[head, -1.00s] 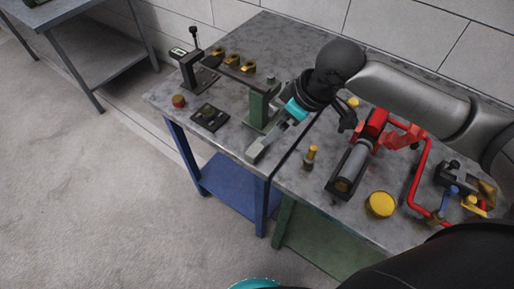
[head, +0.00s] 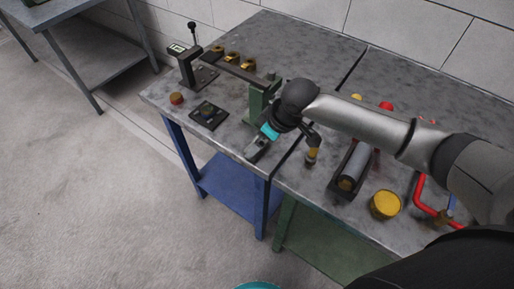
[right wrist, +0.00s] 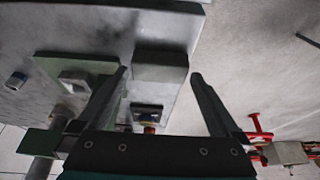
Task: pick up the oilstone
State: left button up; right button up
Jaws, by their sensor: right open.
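The oilstone, as I take it, is a small grey block (head: 256,153) at the front edge of the grey table, partly hidden by my right gripper. In the right wrist view the grey block (right wrist: 160,66) shows between the fingertips. My right gripper (right wrist: 160,76) is open, one finger to each side of the block, with gaps visible on both sides. Whether the fingers are down at its height I cannot tell. In the head view my right gripper (head: 264,141) is just above the block, its fingers hard to make out. My left gripper is not in view.
A green post (head: 262,101) stands close behind the gripper. A small yellow-topped piece (head: 313,156), a dark holder with a grey cylinder (head: 354,168), a yellow round tin (head: 386,204) and red piping (head: 427,207) lie to the right. A dark tray (head: 208,115) is left.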

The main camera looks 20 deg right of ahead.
jog(key=shift+x, duration=1.15)
jog(key=c, duration=1.4)
jog(key=shift+o, duration=0.2)
notch_tip(320, 180, up, 20)
jog(key=p, duration=0.3)
jog(key=shift+p, duration=0.3)
